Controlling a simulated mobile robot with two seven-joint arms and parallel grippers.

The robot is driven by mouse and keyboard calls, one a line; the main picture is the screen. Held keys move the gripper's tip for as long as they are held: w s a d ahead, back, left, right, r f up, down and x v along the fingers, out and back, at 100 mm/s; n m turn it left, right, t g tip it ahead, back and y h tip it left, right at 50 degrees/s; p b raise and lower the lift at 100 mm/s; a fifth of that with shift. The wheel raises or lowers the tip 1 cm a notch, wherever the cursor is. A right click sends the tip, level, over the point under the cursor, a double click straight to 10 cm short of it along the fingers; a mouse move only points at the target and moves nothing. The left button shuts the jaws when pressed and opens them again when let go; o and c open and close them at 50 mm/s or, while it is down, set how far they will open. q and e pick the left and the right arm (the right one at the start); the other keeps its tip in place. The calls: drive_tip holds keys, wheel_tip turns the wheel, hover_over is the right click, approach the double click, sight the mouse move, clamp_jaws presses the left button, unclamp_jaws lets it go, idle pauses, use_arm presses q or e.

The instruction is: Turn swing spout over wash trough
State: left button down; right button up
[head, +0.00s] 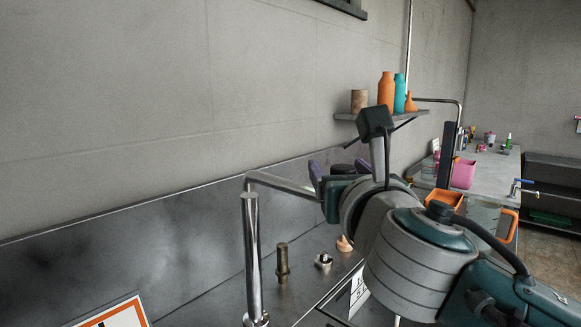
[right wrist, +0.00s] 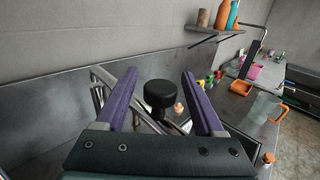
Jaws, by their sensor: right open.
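The metal swing spout (head: 284,184) reaches right from the top of an upright steel post (head: 253,250) in the head view. Its far end is hidden behind my right gripper (head: 338,170). That gripper is open, with its two purple fingers apart. In the right wrist view, a black round knob (right wrist: 160,93) shows between the fingers (right wrist: 158,76), with a visible gap on each side. The spout's tube (right wrist: 103,82) runs behind the left finger there. I cannot clearly make out the wash trough. My left gripper is not in view.
A wall shelf (head: 350,116) holds a brown pot and orange and teal bottles. A brass fitting (head: 282,262) and a small metal part (head: 323,261) are on the metal surface right of the post. An orange bin (head: 445,197) and pink container (head: 463,174) stand beyond my right arm.

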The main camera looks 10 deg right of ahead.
drive_tip(key=shift+w+d, duration=0.1)
drive_tip(key=shift+w, duration=0.65)
drive_tip(key=shift+c, duration=0.2)
clamp_jaws()
idle(0.7)
